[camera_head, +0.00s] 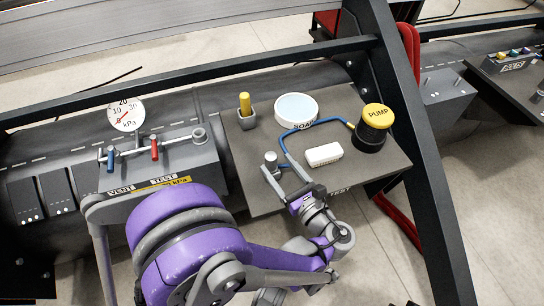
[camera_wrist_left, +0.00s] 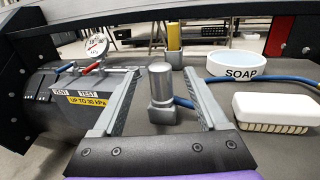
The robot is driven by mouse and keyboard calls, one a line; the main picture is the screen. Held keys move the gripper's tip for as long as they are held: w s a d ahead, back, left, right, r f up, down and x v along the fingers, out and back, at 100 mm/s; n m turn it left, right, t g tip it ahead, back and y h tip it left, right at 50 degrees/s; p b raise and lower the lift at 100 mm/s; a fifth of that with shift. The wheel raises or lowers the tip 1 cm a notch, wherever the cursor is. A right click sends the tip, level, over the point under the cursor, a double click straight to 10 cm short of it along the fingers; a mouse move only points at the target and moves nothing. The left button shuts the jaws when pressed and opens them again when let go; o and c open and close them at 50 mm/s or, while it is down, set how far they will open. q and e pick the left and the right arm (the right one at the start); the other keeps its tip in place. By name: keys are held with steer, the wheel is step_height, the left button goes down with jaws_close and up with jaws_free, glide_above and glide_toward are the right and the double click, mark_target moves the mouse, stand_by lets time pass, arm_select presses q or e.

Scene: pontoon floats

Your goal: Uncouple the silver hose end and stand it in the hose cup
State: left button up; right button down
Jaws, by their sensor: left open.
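The silver hose end (camera_head: 271,158) stands upright on the dark board, near its left front edge. In the left wrist view the silver hose end (camera_wrist_left: 160,82) rises from a short grey base (camera_wrist_left: 162,115). I cannot tell whether that base is the hose cup. A blue hose (camera_head: 283,139) runs from near the base toward the pump. My left gripper (camera_head: 277,168) is open. Its fingers lie on either side of the hose end, with a gap on both sides in the left wrist view. My right gripper is not in view.
A yellow-topped pump (camera_head: 375,121), a soap bowl (camera_head: 296,109), a white brush-like block (camera_head: 324,154) and a grey cup holding a yellow item (camera_head: 246,118) stand on the board. Left is a manifold with blue and red valves, a gauge (camera_head: 126,114) and an end port (camera_head: 199,136).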

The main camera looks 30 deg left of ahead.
arm_select(q)
steer(key=v, duration=0.6)
steer(key=shift+d, duration=0.1)
stand_by(0.4)
